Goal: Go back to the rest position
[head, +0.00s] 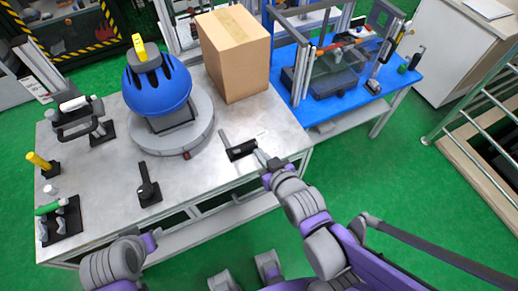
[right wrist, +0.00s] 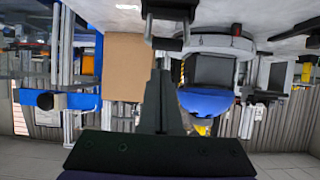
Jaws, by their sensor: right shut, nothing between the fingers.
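My right gripper (head: 262,157) is shut and empty over the front right edge of the grey metal table (head: 205,185). It is just right of a small black-and-grey handled part (head: 241,151); I cannot tell whether they touch. In the right wrist view, the shut fingers (right wrist: 161,85) point up the picture, with nothing between them. My left arm shows at the bottom left, ending in a grey and purple wrist at the table's front edge; its fingers do not show.
A blue domed device (head: 157,90) stands on a round grey base, beside a cardboard box (head: 235,55). Small tools and stands line the table's left side. A blue table (head: 345,95) with a framed rig stands to the right. Green floor (head: 375,165) is open right of the grey table, before a railing (head: 465,105).

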